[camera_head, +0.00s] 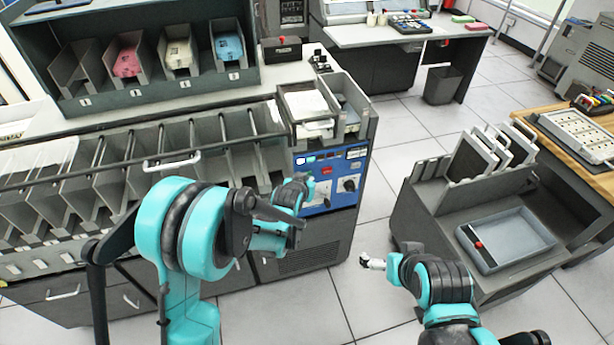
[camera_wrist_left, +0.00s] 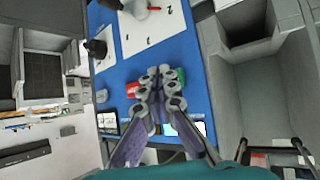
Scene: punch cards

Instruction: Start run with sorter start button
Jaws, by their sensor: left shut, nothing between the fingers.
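The sorter's blue control panel (camera_head: 345,164) is on the end of the long grey machine. It fills the middle of the left wrist view (camera_wrist_left: 203,60). My left gripper (camera_head: 307,182) is shut and empty in front of the panel's left part. In the left wrist view its fingertips (camera_wrist_left: 160,76) lie between a red button (camera_wrist_left: 132,90) and a green button (camera_wrist_left: 181,75), partly covering the green one. I cannot tell whether the fingertips touch the panel. The red button also shows in the head view (camera_head: 326,170). My right gripper (camera_head: 372,262) hangs over the floor, its jaws too small to judge.
Black knobs (camera_wrist_left: 96,48) and white dial plates are on the panel. Grey card pockets (camera_head: 110,190) line the sorter to the left. A grey cart (camera_head: 440,205) with a tray (camera_head: 505,262) stands to the right. Tiled floor is open between sorter and cart.

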